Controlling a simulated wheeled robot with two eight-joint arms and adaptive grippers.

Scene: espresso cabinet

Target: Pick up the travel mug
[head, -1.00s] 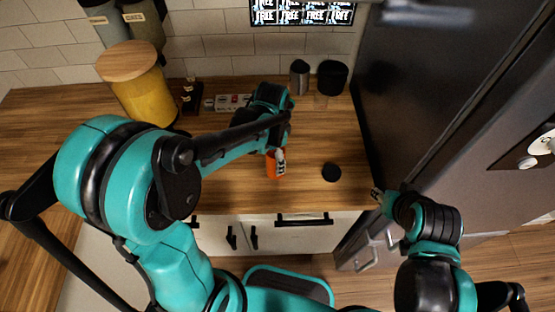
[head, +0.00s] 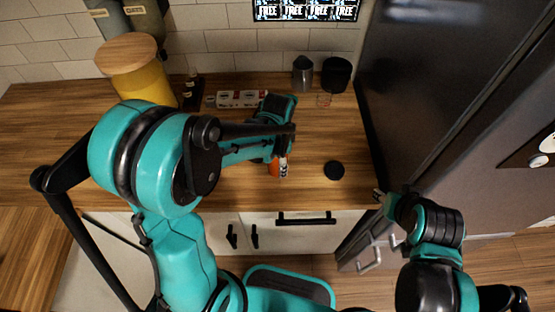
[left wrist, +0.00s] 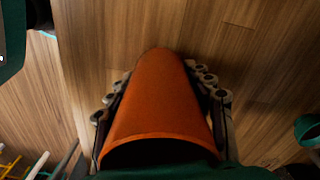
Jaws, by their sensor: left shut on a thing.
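The travel mug is orange. In the head view the mug (head: 274,168) shows only in part, below my left gripper (head: 281,163), which hides the rest of it. In the left wrist view the mug (left wrist: 158,105) fills the middle, with a finger of the left gripper (left wrist: 160,100) on each side of it. The left gripper is shut on the mug over the wooden counter. I cannot tell whether the mug's base touches the wood. My right gripper (head: 382,197) is at the counter's front right, in front of the fridge, away from the mug; its fingers are too small to judge.
A black round disc (head: 334,170) lies on the counter right of the mug. A grey container (head: 303,73) and a black container (head: 336,75) stand at the back. A yellow canister (head: 142,83) stands at the back left. The fridge (head: 440,90) bounds the right side.

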